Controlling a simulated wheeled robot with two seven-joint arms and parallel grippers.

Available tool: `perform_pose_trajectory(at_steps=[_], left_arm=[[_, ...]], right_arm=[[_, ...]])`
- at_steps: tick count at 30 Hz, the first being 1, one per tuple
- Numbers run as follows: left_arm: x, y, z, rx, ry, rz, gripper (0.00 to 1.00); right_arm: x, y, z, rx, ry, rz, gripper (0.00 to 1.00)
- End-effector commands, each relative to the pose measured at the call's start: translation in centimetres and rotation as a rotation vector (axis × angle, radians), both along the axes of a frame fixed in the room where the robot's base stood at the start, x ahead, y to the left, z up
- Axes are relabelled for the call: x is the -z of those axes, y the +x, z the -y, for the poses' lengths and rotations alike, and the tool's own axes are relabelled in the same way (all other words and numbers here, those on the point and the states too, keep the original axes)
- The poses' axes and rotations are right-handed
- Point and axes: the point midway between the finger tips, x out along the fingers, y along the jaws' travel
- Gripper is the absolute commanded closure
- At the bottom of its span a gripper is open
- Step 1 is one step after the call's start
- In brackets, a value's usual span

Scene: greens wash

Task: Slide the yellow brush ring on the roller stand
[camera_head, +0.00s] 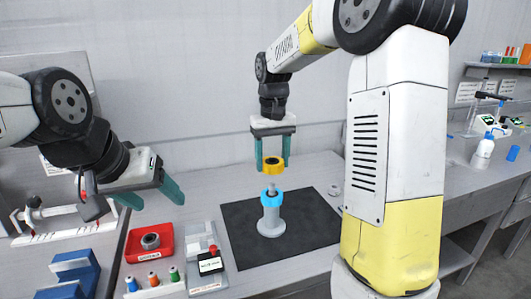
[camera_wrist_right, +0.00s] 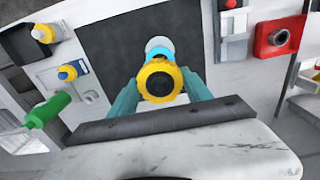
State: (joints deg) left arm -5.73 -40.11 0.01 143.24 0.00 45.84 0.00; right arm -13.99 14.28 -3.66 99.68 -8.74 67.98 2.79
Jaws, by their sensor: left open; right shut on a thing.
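The yellow brush ring (camera_head: 274,168) is held between the teal fingers of my right gripper (camera_head: 272,164), above the roller stand (camera_head: 271,222). The grey stand is upright on a dark mat, with a blue ring (camera_head: 271,198) around its post. A thin gap shows between the yellow ring and the blue one; the post's tip shows in it. In the right wrist view the yellow ring (camera_wrist_right: 143,83) sits between the fingers, roughly in line with the blue ring (camera_wrist_right: 160,53) beyond it. My left gripper (camera_head: 157,202) is open and empty at the left, above the table.
The dark mat (camera_head: 310,240) is otherwise mostly clear. To its left are a red tray (camera_head: 163,256) with a dark round part, several small coloured bottles (camera_head: 153,279) and a grey device (camera_head: 208,277). Blue blocks (camera_head: 75,270) stand at the far left. A small ring-like part (camera_head: 334,190) lies at the mat's right edge.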

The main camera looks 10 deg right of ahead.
Motion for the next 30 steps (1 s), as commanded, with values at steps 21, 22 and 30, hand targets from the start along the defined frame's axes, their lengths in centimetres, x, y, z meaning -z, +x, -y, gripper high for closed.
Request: perform_pose_trajectory(at_steps=[21,22,30], left_arm=[[0.0,0.0,0.0,0.0,0.0,0.0,0.34],[0.0,0.0,0.0,0.0,0.0,0.0,0.34],[0.0,0.0,0.0,0.0,0.0,0.0,0.34]], right_arm=[[2.7,0.0,0.0,0.0,0.0,0.0,0.82],[2.7,0.0,0.0,0.0,0.0,0.0,0.82],[2.7,0.0,0.0,0.0,0.0,0.0,0.82]])
